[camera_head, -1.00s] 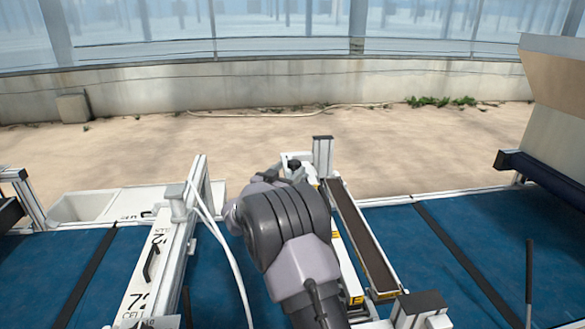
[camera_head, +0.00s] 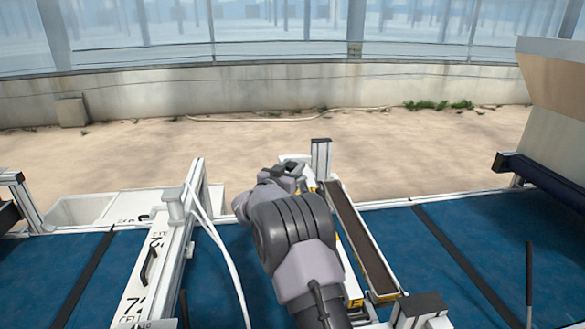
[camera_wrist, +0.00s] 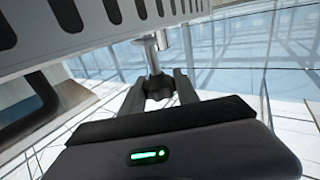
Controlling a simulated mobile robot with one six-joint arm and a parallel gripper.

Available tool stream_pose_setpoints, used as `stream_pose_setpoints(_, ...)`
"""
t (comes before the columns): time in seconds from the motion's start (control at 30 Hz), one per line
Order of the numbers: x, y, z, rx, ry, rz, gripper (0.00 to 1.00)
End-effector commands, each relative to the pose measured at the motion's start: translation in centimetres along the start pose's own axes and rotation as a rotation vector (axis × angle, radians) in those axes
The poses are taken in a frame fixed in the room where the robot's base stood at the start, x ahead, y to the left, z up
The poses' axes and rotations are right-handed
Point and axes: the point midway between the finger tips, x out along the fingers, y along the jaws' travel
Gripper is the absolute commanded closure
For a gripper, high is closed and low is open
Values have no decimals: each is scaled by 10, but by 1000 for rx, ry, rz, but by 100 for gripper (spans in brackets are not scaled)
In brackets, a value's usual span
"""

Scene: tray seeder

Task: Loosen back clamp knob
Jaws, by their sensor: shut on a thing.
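The back clamp knob (camera_wrist: 158,88) is a dark lobed knob on a bright metal shaft. In the wrist view it sits between the two fingers of my gripper (camera_wrist: 160,86), which is shut on it. In the head view my gripper (camera_head: 289,170) is at the back end of the white rail beside the long brown channel. The knob is mostly hidden there by my fingers and wrist. My arm covers part of the rail below.
An upright metal post (camera_head: 321,158) stands just right of my gripper. The long brown channel (camera_head: 360,237) runs forward from it. A white frame labelled with numbers (camera_head: 160,250) and a loose white cable (camera_head: 222,248) lie to the left. Blue belt (camera_head: 450,250) spreads right.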

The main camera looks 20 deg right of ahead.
Motion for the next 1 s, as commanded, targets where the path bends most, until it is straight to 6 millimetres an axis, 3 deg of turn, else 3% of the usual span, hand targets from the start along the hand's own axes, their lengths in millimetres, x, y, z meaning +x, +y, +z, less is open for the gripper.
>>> stream_pose_setpoints(0.4, 1, 1, 4, 6, 6, -353, 100)
stream_pose_setpoints(0.77, 0, 0, -1, 0, 1, -384, 100)
stream_pose_setpoints(0.8, 0, -1, -1, 0, 1, -384, 59)
stream_pose_setpoints(0.9, 0, -1, -1, 0, 1, -384, 41)
stream_pose_setpoints(1.0, 0, -1, -1, 0, 1, -384, 41)
